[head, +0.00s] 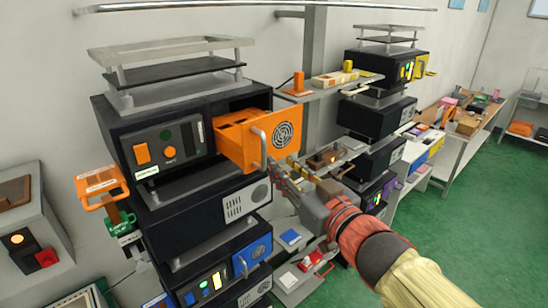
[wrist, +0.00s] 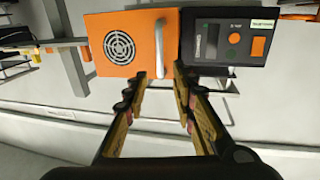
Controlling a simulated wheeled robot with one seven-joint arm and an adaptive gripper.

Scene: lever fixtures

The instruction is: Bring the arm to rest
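My arm (head: 375,250) reaches in from the lower right of the head view. My gripper (head: 277,172) is close to the orange drawer (head: 284,142), which is pulled out of the upper black unit (head: 165,122). In the wrist view my gripper (wrist: 159,78) is open, its two fingers apart with nothing seen held between them. The drawer's grey handle (wrist: 160,48) shows just past the fingertips; its near end lies close to the gap between them. The handle (head: 260,147) also shows in the head view. Whether a finger touches it I cannot tell.
Below stand more black units, one with a blue front (head: 252,252). A shelf with an orange block (head: 298,84) is behind the drawer. A grey post (head: 315,60) rises behind. Benches (head: 462,125) line the wall at right. Green floor (head: 490,210) is clear at right.

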